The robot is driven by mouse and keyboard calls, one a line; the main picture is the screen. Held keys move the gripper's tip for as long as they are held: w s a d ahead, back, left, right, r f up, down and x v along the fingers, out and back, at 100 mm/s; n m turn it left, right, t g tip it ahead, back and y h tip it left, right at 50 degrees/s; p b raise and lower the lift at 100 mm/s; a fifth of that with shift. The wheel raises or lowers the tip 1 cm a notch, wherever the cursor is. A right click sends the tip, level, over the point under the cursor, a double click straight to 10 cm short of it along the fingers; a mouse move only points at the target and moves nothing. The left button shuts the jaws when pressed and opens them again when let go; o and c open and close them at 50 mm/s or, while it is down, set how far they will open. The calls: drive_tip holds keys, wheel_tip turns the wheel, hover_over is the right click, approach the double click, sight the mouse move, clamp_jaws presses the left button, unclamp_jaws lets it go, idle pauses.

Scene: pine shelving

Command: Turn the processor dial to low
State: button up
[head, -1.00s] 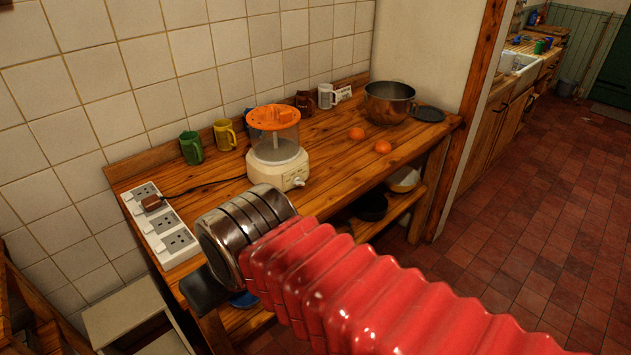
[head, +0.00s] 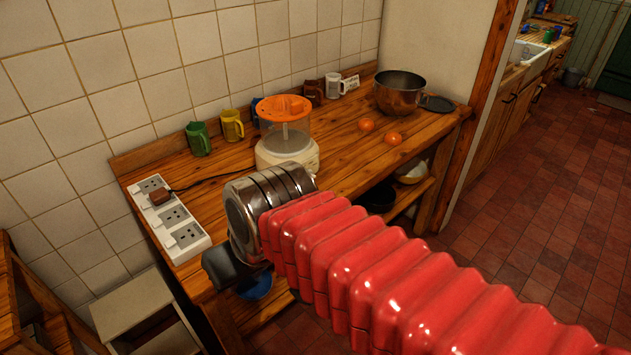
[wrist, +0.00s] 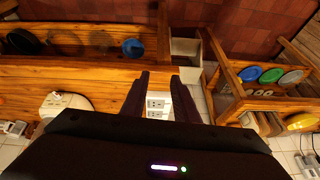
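The processor stands on the pine worktop, with a cream base (head: 290,152), clear bowl and orange lid (head: 284,108). In the head view my metal wrist covers the front of the base, so the dial is hidden. In the wrist view a cream body (wrist: 62,102) at the left, partly cut by my gripper housing, looks like the processor base; the dial's setting cannot be read. My gripper (wrist: 161,78) is open and empty, its two dark fingers apart over the socket strip. In the head view its dark end (head: 234,268) is off the worktop's front left edge, apart from the processor.
A white socket strip (head: 173,223) with a brown plug lies left on the worktop (head: 345,152). Green (head: 198,138) and yellow (head: 232,125) mugs stand by the wall. Oranges (head: 394,138) and a metal bowl (head: 400,92) are to the right. A stool (head: 133,303) stands lower left.

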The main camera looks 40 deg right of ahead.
drive_tip(key=w+f+m+g+y, duration=0.2)
drive_tip(key=w+f+m+y, duration=0.2)
drive_tip(key=f+m+y, duration=0.15)
drive_tip(key=m+t+h, duration=0.6)
drive_tip(key=m+t, duration=0.9)
drive_tip(key=m, duration=0.3)
approach(311, 177)
drive_tip(key=s, duration=0.6)
drive_tip(key=shift+w+d+f, duration=0.1)
drive_tip(key=shift+d+f, duration=0.15)
drive_tip(key=shift+d, duration=0.05)
drive_tip(key=shift+w+n+y, duration=0.1)
drive_tip(key=shift+n+y, duration=0.15)
drive_tip(key=w, duration=1.3)
drive_tip(key=shift+w+a, duration=0.25)
drive_tip(key=shift+w, duration=0.1)
drive_tip(key=shift+c, duration=0.3)
